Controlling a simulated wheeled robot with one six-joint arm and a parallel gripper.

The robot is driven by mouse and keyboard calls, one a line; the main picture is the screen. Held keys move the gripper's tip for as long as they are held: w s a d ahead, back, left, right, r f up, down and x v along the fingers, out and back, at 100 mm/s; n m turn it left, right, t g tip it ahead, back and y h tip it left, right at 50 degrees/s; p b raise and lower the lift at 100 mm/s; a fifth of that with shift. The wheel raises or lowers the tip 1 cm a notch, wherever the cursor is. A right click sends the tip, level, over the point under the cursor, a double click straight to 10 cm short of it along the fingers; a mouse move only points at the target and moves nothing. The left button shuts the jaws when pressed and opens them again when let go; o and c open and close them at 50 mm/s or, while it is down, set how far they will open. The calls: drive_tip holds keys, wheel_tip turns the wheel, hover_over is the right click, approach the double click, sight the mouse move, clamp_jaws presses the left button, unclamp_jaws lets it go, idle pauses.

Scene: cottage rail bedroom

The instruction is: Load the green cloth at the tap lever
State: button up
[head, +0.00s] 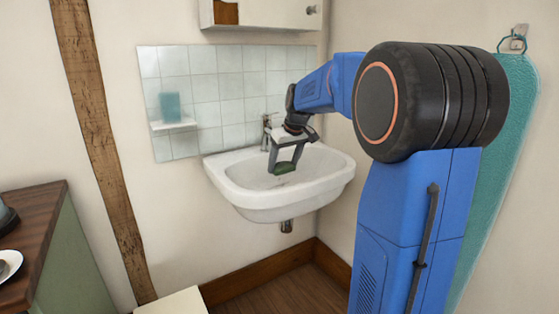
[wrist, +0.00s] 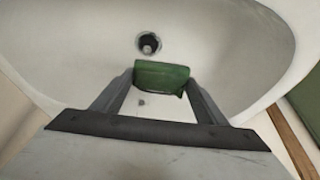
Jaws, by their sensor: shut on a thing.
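My gripper (head: 284,168) is shut on a small dark green cloth (head: 285,168) and holds it over the bowl of the white sink (head: 243,203). The cloth also shows in the wrist view (wrist: 162,75), pinched between the two fingertips, with a loose corner at its right. The tap (head: 266,131) stands at the back of the sink, just left of and behind my gripper. The tap is not visible in the wrist view.
The drain (wrist: 148,43) lies beyond the cloth in the wrist view. A tiled splashback (head: 205,88) backs the sink, with a teal cup (head: 170,105) on a small shelf (head: 173,125). A cabinet (head: 265,14) hangs above.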

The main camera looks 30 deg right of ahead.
drive_tip(key=shift+s+r, duration=0.1)
idle(0.3)
drive_tip(key=s+a+r, duration=0.2)
drive_tip(key=s+r, duration=0.1)
drive_tip(key=s, duration=0.1)
drive_tip(key=shift+s+r, duration=0.25)
drive_tip(key=shift+r, duration=0.15)
idle(0.8)
